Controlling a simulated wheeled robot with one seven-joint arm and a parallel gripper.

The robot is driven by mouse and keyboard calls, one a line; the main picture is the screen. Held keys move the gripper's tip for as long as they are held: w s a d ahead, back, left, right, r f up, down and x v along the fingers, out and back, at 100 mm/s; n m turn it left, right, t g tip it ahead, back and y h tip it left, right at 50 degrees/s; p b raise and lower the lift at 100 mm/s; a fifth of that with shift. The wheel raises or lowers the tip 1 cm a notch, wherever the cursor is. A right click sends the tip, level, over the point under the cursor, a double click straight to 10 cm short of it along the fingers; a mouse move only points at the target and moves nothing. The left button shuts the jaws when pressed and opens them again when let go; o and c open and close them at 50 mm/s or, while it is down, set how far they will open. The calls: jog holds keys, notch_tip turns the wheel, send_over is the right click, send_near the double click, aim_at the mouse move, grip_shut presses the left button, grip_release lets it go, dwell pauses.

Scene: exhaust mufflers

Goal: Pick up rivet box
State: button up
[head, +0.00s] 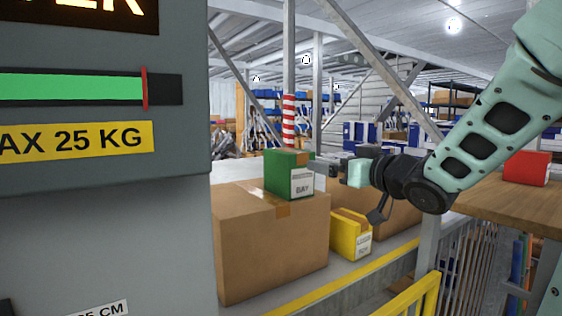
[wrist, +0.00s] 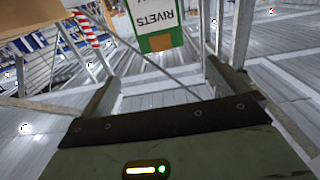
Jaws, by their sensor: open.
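The rivet box is a green carton (head: 284,170) with a white label and a tan tape strip. It sits on top of a large brown cardboard box in the head view. In the wrist view the rivet box (wrist: 178,42) shows upside down at the top, its label reading "RIVETS", ahead of the space between the fingers. My gripper (head: 318,168) is just right of the box in the head view, fingers pointing at it. In the wrist view my gripper (wrist: 162,88) is open with nothing between its fingers. I cannot tell whether a fingertip touches the box.
The large brown box (head: 270,240) stands beside a yellow box (head: 351,234) and another brown box (head: 392,215). A grey panel (head: 100,210) blocks the left. A wooden table (head: 510,203) with a red box (head: 527,168) and a yellow rail (head: 410,298) are at the right.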

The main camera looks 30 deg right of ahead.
jog(key=w+p, duration=0.1)
jog(key=p, duration=0.7)
send_near(292, 151)
jog(key=w+p, duration=0.3)
jog(key=w, duration=0.2)
jog(key=shift+d+f+p, duration=0.2)
jog(key=shift+f+p, duration=0.05)
jog(key=shift+p, duration=0.1)
jog(key=shift+w+a+r+p, duration=0.1)
jog(key=shift+w+r+p, duration=0.05)
jog(key=shift+w+p, duration=0.45)
jog(key=w+p, duration=0.2)
jog(key=w, duration=0.1)
jog(key=shift+a+p, duration=0.2)
jog(key=shift+p, duration=0.15)
jog(key=shift+w, duration=0.55)
jog(key=c, duration=1.9)
jog(key=shift+c, duration=0.2)
